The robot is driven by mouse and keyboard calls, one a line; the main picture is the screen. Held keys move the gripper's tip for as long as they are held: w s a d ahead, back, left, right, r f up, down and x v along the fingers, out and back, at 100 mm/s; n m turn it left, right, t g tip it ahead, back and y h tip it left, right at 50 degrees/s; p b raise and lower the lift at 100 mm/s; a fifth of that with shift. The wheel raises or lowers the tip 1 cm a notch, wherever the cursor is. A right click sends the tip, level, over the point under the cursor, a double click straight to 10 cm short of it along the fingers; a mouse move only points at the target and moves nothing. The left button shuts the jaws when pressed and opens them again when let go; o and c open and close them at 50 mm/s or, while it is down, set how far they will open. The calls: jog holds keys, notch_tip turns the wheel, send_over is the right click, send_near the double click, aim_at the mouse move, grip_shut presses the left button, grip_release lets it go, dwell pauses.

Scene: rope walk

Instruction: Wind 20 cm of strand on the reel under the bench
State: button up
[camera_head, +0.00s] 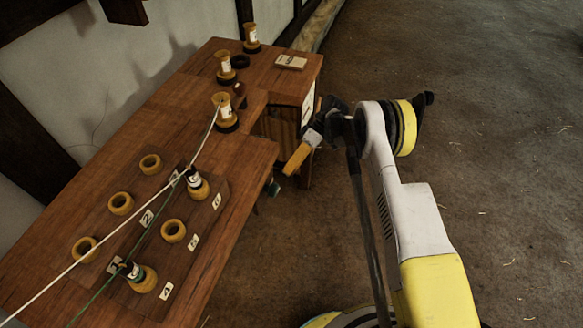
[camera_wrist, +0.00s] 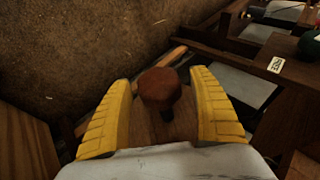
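My gripper (camera_head: 297,160) is low beside the right side of the wooden bench (camera_head: 235,150), with a yellow finger showing. In the wrist view my two yellow fingers stand apart, one on each side of a round brown knob (camera_wrist: 160,86). A gap shows between the knob and each finger, so the gripper is open. The knob sits on a short dark stem above a wooden part (camera_wrist: 158,128). It may be the reel's handle; the reel itself is not clearly visible. A white strand (camera_head: 150,208) and a green strand (camera_head: 152,226) run over the bench top.
Several bobbins stand on the bench, one white-wound bobbin (camera_head: 224,108) near its notch. Wooden rings (camera_head: 121,203) and numbered labels lie on the near part. A small block (camera_head: 291,62) lies at the far end. The floor (camera_head: 480,150) on the right is clear.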

notch_tip(320, 180, up, 10)
jog(key=shift+r, duration=0.1)
dwell(0.4)
